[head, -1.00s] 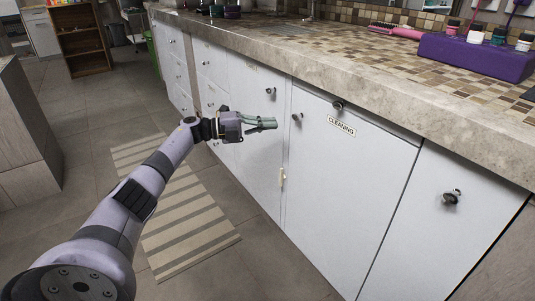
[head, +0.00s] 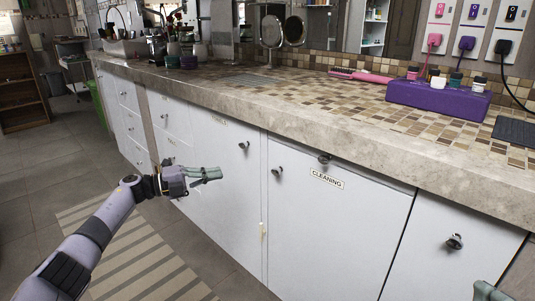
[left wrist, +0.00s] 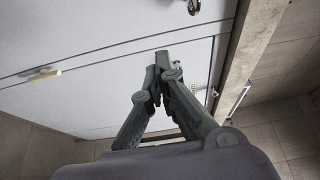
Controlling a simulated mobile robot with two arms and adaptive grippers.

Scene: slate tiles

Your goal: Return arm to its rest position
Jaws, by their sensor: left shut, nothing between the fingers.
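My left arm comes in from the lower left in the head view. Its gripper (head: 205,174) is shut and empty, held in front of the white cabinet doors below the counter edge. The left wrist view shows the same gripper (left wrist: 160,78) with its fingers together and the cabinet fronts beyond. A grey-green piece at the lower right corner of the head view looks like the tip of my right gripper (head: 487,291). The rest of it is cut off, so its opening is hidden.
A stone counter (head: 330,124) runs along the cabinets, with a purple box (head: 437,98) and a pink brush (head: 360,76) on it. The door marked CLEANING (head: 335,225) is closed. A striped rug (head: 135,260) lies on the open floor.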

